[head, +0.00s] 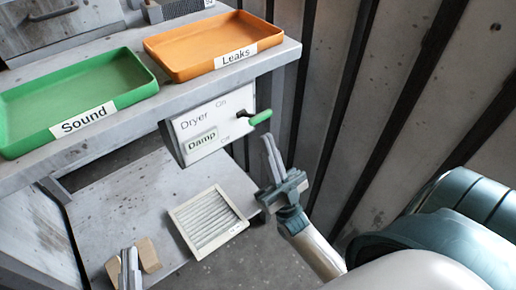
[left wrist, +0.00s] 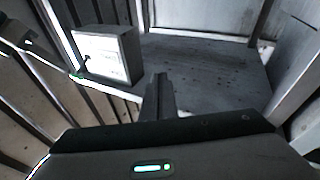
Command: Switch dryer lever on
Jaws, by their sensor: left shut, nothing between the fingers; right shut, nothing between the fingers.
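The dryer box (head: 206,140) hangs under the bench edge, with a white panel reading "Dryer", "On" above and "Off" below, and a "Damp" label. My left gripper (head: 129,256) is shut and empty, low at the bottom of the head view. The left wrist view shows its fingers (left wrist: 159,85) and the box (left wrist: 108,55) beyond them.
A green "Sound" tray (head: 137,97) and an orange "Leaks" tray (head: 160,62) stand on the bench above. A pleated filter panel (head: 208,222) lies on the lower shelf. Tan blocks (head: 150,255) flank my left gripper. A ribbed wall (head: 400,70) stands at right.

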